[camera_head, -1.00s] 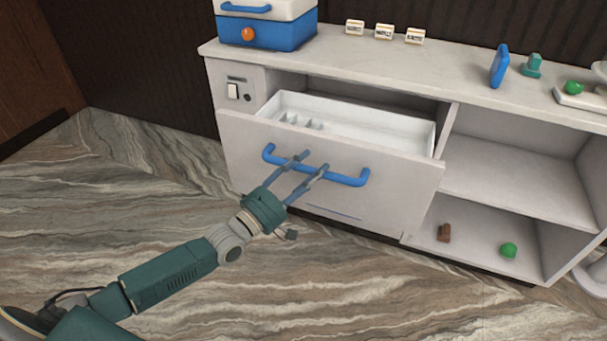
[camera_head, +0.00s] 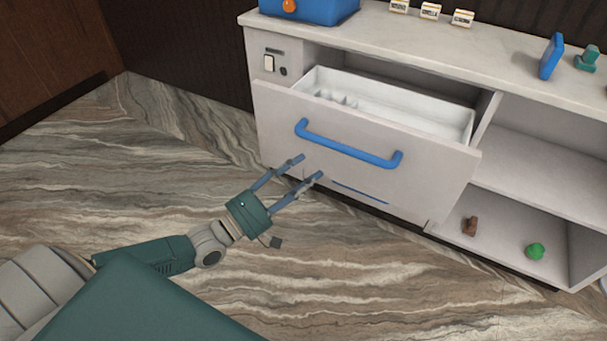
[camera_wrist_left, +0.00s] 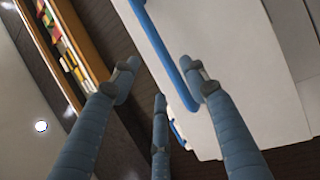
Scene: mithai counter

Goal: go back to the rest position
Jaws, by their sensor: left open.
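My left gripper (camera_head: 309,167) is open and empty in the head view, in front of the drawer (camera_head: 362,177) and below its blue handle (camera_head: 349,147). In the left wrist view my left gripper's fingers (camera_wrist_left: 160,85) are spread apart, with the blue handle (camera_wrist_left: 160,50) beyond them and nothing between them. The drawer stands pulled out, showing its white inside with small dividers toward the left. My right gripper is not in view.
The counter top (camera_head: 480,50) holds a blue box (camera_head: 320,10), several small label blocks and a blue upright piece (camera_head: 552,56). A brown item (camera_head: 470,226) and a green item (camera_head: 535,251) lie on the lower shelf. The marbled floor left of the counter is clear.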

